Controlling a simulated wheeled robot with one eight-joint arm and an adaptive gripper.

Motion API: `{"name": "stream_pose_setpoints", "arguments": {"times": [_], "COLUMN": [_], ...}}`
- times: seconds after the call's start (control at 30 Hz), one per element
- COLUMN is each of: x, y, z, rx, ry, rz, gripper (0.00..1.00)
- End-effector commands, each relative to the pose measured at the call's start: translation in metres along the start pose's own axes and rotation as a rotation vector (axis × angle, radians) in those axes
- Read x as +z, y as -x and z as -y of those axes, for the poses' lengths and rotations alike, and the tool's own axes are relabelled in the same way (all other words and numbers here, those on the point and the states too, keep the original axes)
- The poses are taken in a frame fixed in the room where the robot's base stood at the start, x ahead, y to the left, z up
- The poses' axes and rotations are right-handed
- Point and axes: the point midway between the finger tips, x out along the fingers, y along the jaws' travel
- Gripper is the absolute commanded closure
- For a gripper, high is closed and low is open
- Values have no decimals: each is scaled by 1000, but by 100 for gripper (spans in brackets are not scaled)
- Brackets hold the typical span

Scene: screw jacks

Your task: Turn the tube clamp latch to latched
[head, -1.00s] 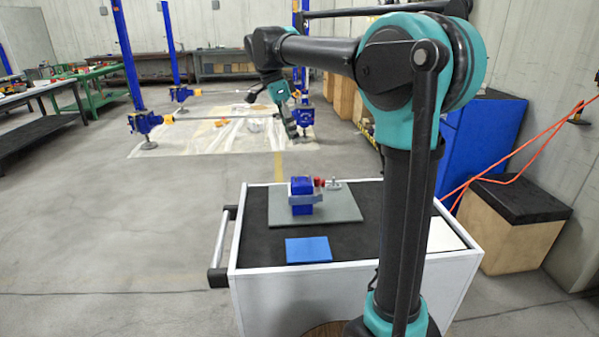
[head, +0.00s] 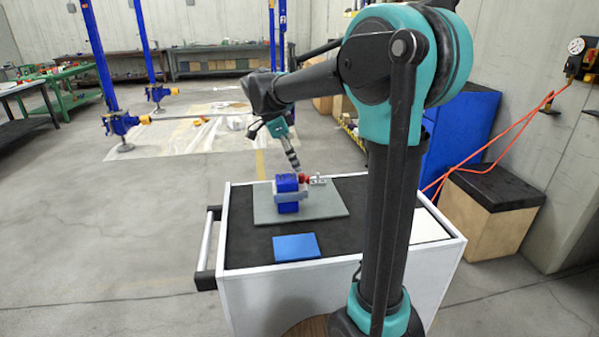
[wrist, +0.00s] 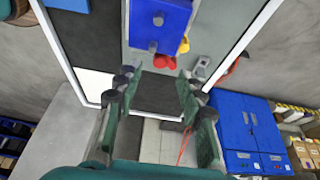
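The tube clamp (head: 287,192) is a blue block with a grey band, standing on a grey plate (head: 325,209) on the cart. A small red latch part (head: 304,179) sticks out on its right side, beside a grey metal bracket (head: 317,180). In the wrist view the blue clamp (wrist: 157,28) is at the top, with the red latch (wrist: 164,62) below it and the bracket (wrist: 200,66) to the right. My gripper (head: 296,166) is just above and behind the red latch. In the wrist view my gripper (wrist: 158,82) has its fingers apart, with nothing between them; contact cannot be told.
The cart's black top (head: 245,240) has a white rim, and a flat blue pad (head: 296,247) lies in front of the plate. A blue cabinet (head: 462,140) and a wooden box (head: 490,215) with an orange hose stand to the right.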

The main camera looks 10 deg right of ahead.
Motion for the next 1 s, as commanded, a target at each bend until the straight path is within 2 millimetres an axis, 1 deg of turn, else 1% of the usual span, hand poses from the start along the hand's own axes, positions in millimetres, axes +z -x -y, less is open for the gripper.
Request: {"name": "stream_pose_setpoints", "arguments": {"times": [0.03, 0.1, 0.2, 0.3, 0.43, 0.67, 0.77, 1.0], "x": [0, 0, 0, 0, 0, 0, 0, 0], "y": [-10, -21, -33, -41, -45, -46, -46, -46], "z": [0, 0, 0, 0, 0, 0, 0, 0], "rx": [1, 1, 1, 1, 0, 0, 0, 0], "ry": [-1, 0, 0, 0, 0, 1, 1, 1], "rz": [0, 0, 0, 0, 0, 0, 0, 0], "gripper": [61, 61, 61, 61, 61, 61, 71, 100]}}
